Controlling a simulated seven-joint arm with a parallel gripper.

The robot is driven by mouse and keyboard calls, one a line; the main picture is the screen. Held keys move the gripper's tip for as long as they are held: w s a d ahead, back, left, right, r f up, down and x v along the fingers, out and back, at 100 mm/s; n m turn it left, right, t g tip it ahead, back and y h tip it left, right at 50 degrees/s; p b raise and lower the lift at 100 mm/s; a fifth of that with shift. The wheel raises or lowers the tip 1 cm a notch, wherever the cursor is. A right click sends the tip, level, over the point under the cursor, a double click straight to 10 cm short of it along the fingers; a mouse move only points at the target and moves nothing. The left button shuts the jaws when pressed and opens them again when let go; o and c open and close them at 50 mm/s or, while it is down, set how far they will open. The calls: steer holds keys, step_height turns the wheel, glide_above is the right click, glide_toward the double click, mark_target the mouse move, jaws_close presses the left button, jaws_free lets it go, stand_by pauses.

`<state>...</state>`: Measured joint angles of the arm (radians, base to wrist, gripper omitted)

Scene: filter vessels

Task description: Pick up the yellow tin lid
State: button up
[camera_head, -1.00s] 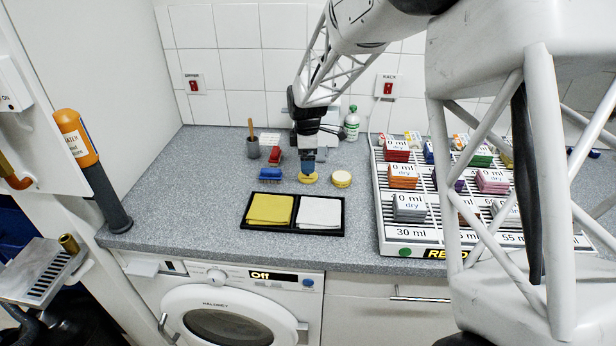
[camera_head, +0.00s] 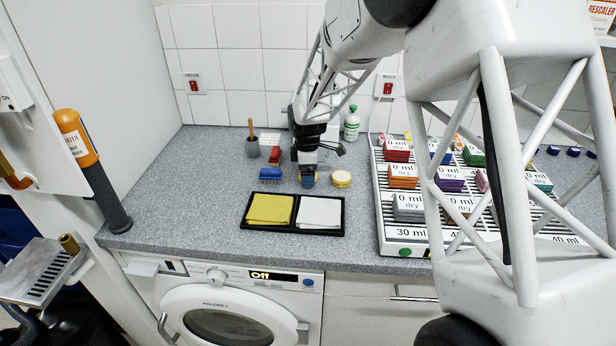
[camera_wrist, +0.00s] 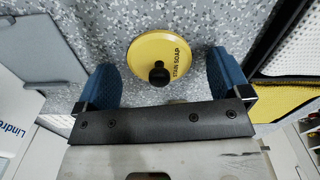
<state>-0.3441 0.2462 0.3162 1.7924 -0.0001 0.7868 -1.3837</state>
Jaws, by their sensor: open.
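The yellow tin lid (camera_wrist: 162,47) is a round disc with a black knob and the words "STAIN SOAP". In the wrist view it lies near the top middle, between and slightly beyond the blue fingertips of my gripper (camera_wrist: 163,80). The fingers are apart and nothing is held. In the head view my gripper (camera_head: 308,182) points down at the counter and hides most of the lid. A round, pale yellow tin (camera_head: 341,179) stands just right of the gripper.
A black tray (camera_head: 292,230) with a yellow and a white cloth lies in front. A blue brush (camera_head: 270,174) and a red item (camera_head: 274,154) are at left. A white slotted rack (camera_head: 388,232) with colored blocks stands at right. A green-labelled bottle (camera_head: 352,123) stands behind.

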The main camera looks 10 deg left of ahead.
steer(key=shift+c, duration=0.3)
steer(key=c, duration=0.9)
